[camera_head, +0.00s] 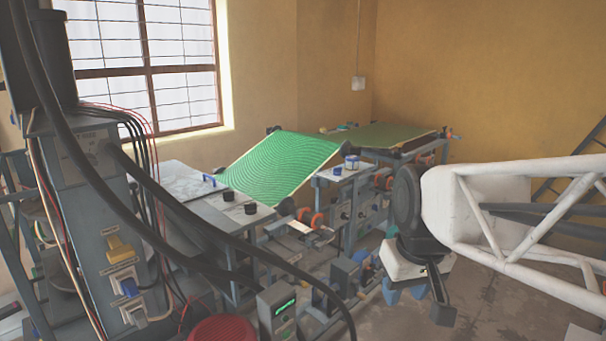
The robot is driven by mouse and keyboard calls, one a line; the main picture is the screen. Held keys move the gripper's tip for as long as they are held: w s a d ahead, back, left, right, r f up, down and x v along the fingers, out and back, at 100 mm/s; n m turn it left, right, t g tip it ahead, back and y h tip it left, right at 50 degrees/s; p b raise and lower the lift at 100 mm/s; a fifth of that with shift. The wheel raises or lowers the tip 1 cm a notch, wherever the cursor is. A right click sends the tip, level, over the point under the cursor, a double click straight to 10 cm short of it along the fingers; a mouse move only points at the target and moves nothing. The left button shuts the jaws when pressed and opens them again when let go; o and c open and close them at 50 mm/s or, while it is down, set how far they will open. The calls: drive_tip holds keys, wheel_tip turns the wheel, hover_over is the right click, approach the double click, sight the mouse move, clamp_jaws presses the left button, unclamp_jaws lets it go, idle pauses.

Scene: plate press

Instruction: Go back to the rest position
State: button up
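My arm comes in from the right edge, white with a tubular frame, and ends in a dark round joint. My gripper (410,284) hangs below that joint, with a white body and blue parts under it. It is in front of the right side of the press machine (346,225), above the floor, and appears apart from the machine. A dark block hangs beside it on the right. The finger gap is too small and partly hidden to tell. I see nothing clearly held. A green ridged plate (280,168) lies tilted on the machine.
A second green plate (385,136) lies flat on a farther bench. A pale side table (195,190) carries small dark knobs. A grey control column (105,215) with thick cables stands close at left.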

drive_tip(key=s+d+f+m, duration=0.2)
drive_tip(key=s+f, duration=0.3)
drive_tip(key=s, duration=0.3)
drive_tip(key=shift+s+f, duration=0.25)
drive_tip(key=shift+s, duration=0.15)
drive_tip(key=shift+o, duration=0.2)
drive_tip(key=shift+d+h, duration=0.1)
drive_tip(key=shift+h, duration=0.2)
